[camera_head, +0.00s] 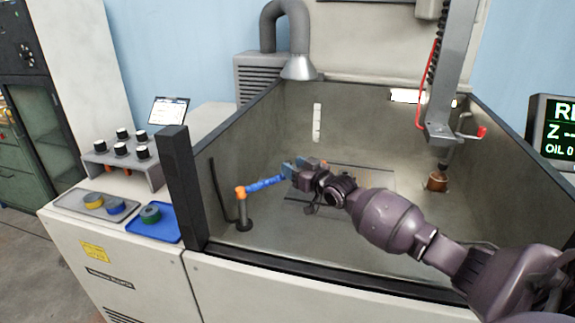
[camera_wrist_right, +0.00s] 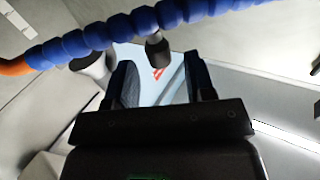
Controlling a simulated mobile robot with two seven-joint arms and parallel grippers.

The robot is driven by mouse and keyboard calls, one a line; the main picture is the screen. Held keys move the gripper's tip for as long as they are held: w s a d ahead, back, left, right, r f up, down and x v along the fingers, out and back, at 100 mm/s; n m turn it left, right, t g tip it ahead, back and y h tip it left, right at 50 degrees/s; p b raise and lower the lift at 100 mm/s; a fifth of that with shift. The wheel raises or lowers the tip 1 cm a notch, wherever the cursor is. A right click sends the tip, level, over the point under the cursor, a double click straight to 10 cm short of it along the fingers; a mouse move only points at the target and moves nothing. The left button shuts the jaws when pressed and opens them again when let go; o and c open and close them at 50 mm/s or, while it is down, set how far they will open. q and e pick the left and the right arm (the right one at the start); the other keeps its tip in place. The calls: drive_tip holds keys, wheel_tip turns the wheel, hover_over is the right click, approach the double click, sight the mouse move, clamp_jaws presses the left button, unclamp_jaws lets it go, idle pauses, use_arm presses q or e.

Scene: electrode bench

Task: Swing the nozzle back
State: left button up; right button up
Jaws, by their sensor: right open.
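The nozzle is a blue segmented hose (camera_head: 264,184) with an orange joint (camera_head: 240,191) on top of a short dark post (camera_head: 244,215), inside the tank at its left. The hose points right, toward my right gripper (camera_head: 289,169). In the right wrist view the blue hose (camera_wrist_right: 120,30) crosses the top of the picture, with its orange part (camera_wrist_right: 14,68) at the left edge. My right gripper (camera_wrist_right: 161,78) is open, and the hose lies across just beyond its fingertips, not visibly clamped. Whether they touch is unclear. My left gripper is out of view.
The grey tank wall (camera_head: 222,150) and dark corner post (camera_head: 180,185) stand left of the nozzle. A machine head (camera_head: 440,130) with a copper-coloured electrode (camera_head: 437,181) hangs at the right. A blue tray (camera_head: 152,224) and a holder rack (camera_head: 124,166) are outside, left. Tank floor in front is clear.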

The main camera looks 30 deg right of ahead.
drive_tip(key=shift+w+a, duration=0.2)
drive_tip(key=shift+w, duration=1.25)
clamp_jaws()
